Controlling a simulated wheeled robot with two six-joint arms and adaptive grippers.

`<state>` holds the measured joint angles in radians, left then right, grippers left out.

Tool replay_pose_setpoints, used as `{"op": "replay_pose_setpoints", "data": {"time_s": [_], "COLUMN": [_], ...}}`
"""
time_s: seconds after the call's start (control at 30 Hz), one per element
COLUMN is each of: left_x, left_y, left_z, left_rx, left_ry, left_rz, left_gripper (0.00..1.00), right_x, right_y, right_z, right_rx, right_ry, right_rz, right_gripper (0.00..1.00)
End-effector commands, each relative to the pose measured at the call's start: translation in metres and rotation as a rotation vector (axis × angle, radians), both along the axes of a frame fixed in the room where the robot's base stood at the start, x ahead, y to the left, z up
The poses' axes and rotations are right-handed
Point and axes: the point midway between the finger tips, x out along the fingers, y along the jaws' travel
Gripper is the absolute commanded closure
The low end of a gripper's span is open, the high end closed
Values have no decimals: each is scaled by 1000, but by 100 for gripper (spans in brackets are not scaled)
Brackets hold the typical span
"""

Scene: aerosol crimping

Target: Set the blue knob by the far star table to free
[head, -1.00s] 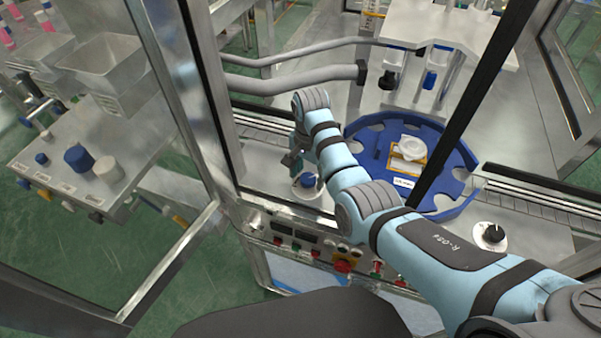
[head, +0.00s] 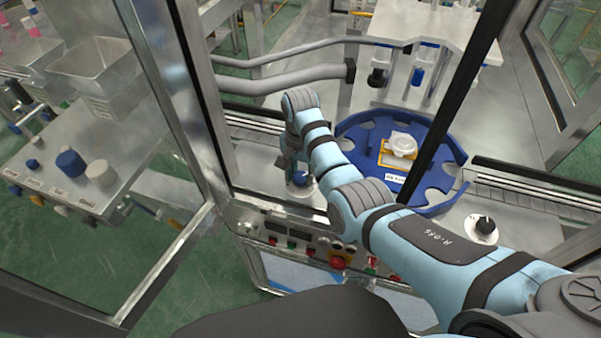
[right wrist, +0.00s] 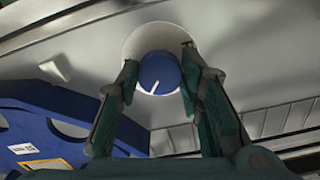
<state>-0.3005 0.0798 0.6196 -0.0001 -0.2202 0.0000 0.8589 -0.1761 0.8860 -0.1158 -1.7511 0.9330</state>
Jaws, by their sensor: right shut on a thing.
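The blue knob (head: 300,179) sits on a round white base on the metal deck, left of the blue star table (head: 345,126). In the right wrist view the knob (right wrist: 158,66) shows from above, its white pointer line aimed toward the bottom and slightly left of the picture. My right gripper (right wrist: 159,75) has its two teal fingers on opposite sides of the knob, shut on it. In the head view the right gripper (head: 293,165) is partly hidden by its own wrist. My left gripper is not in view. I see no readable marks around the knob.
A black knob (head: 484,223) on a white base stands right of the star table. A front panel with buttons and a red emergency stop (head: 338,262) lies below. Glass door frames stand left and right. A side bench (head: 90,185) with a hopper is at left.

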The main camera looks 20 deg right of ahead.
Motion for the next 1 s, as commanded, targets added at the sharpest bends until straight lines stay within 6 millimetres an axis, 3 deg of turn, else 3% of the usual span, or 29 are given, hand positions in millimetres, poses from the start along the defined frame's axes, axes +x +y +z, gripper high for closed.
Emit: {"op": "replay_pose_setpoints", "data": {"time_s": [1.0], "left_x": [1], "left_y": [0], "left_z": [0], "left_rx": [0], "left_ry": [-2], "left_rz": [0], "left_gripper": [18], "right_x": [0], "right_y": [-1], "right_z": [-1], "right_rx": [-4], "right_ry": [1], "right_rz": [894], "right_gripper": [94]}}
